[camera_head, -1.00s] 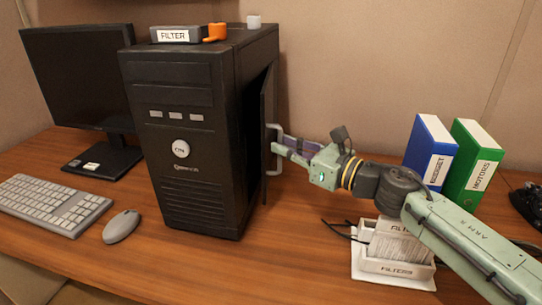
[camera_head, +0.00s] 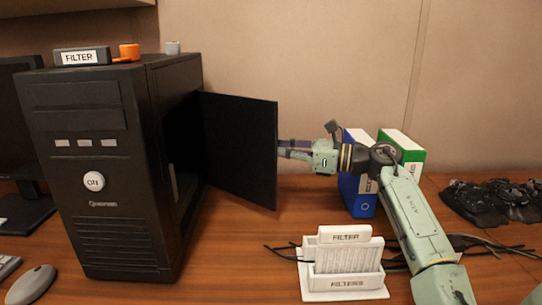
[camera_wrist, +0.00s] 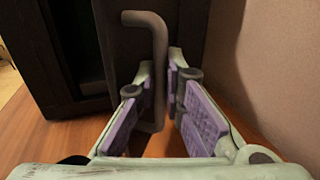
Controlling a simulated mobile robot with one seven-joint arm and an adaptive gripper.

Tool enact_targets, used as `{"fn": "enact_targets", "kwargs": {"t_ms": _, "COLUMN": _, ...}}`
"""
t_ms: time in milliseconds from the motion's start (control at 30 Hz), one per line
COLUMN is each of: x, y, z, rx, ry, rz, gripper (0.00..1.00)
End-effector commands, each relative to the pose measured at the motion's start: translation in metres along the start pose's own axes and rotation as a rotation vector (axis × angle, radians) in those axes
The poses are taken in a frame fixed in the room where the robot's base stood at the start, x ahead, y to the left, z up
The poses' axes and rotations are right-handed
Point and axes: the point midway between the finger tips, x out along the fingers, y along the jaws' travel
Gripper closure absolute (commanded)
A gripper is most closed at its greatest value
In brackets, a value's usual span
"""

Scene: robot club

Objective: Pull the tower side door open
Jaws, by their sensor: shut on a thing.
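The black computer tower (camera_head: 95,225) stands upright on the wooden desk at the left of the head view. Its side door (camera_head: 240,150) is swung wide open on the tower's far side, so a dark opening shows in the tower's side. My gripper (camera_head: 284,149) is at the door's free edge. In the wrist view, my gripper (camera_wrist: 159,80) has its purple-padded fingers closed around the grey upright bar handle (camera_wrist: 157,42). The handle is hidden behind the door in the head view. The wrist view also shows the tower (camera_wrist: 52,75) at left.
A white filter box (camera_head: 345,283) stands on the desk in front of my arm. Blue (camera_head: 357,195) and green (camera_head: 410,160) binders stand close behind my arm. Dark cables and a black item (camera_head: 480,203) lie at right.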

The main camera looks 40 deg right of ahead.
Motion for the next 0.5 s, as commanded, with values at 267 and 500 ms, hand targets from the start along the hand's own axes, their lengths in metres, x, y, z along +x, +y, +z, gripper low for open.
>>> {"fn": "enact_targets", "kwargs": {"t_ms": 267, "x": 0.0020, "y": -0.0112, "z": 0.0016, "rx": -0.001, "ry": -0.002, "rz": 0.006, "gripper": 1.00}}
{"fn": "enact_targets", "kwargs": {"t_ms": 500, "x": 0.0024, "y": -0.0116, "z": 0.0017, "rx": -0.002, "ry": -0.001, "rz": 0.007, "gripper": 1.00}}
